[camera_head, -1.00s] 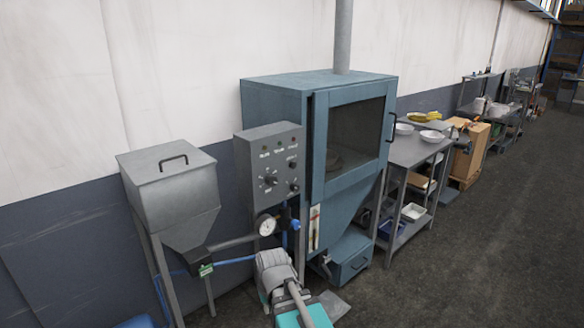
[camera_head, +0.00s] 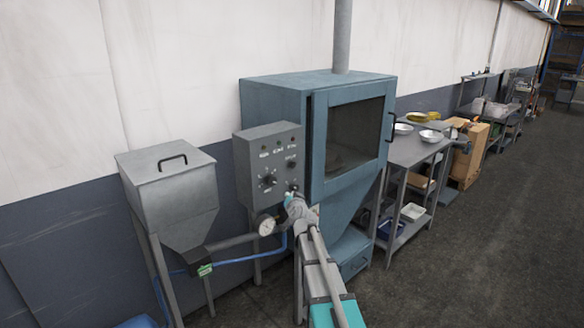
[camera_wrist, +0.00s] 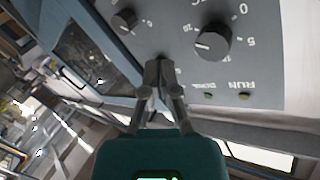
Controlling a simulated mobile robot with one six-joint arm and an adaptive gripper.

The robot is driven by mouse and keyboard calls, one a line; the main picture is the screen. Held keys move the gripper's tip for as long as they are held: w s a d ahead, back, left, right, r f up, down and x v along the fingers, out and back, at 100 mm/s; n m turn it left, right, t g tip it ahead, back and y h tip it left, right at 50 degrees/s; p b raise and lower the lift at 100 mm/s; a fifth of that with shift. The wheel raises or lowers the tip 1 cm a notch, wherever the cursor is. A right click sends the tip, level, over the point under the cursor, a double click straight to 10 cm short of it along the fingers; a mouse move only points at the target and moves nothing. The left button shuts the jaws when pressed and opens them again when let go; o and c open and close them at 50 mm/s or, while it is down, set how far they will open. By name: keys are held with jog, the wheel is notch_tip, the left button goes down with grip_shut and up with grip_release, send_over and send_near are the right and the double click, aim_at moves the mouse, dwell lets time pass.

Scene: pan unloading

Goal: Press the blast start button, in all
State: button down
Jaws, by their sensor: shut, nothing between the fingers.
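The grey control box (camera_head: 256,172) stands at the left front of the blue blast cabinet (camera_head: 275,115). Its face has a row of small lamps on top, a large knob (camera_head: 268,181) and a smaller knob (camera_head: 291,164). My gripper (camera_head: 293,193) is at the lower right of this face, covering the spot where a dark round control sits. In the wrist view, my gripper (camera_wrist: 158,63) has its fingers together and empty, in front of the panel (camera_wrist: 175,70). The large knob (camera_wrist: 213,42) shows beside them. I cannot tell whether the fingertips touch the button.
A grey hopper (camera_head: 170,190) stands left of the box. A gauge (camera_head: 264,225) and a blue hose (camera_head: 240,262) lie below it. A steel table (camera_head: 412,150) with bowls stands right of the cabinet. The floor at right is open.

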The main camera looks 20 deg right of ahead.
aim_at(292, 165)
jog(key=w+d+r+m+t+h, duration=0.1)
jog(key=d+r+m+h, duration=0.4)
jog(key=d, duration=0.5)
jog(key=shift+w+d+h, duration=0.3)
jog(key=shift+d+h, duration=0.05)
jog(key=shift+h, duration=0.35)
jog(key=shift+w+r+t, duration=0.1)
jog(key=shift+w+t, duration=0.05)
jog(key=shift+t, duration=0.15)
jog(key=shift+w+a, duration=0.5)
jog(key=shift+w, duration=0.85)
jog(key=shift+w+a, duration=0.5)
jog(key=shift+w, duration=0.8)
jog(key=shift+w+a, duration=0.5)
jog(key=shift+w, duration=0.85)
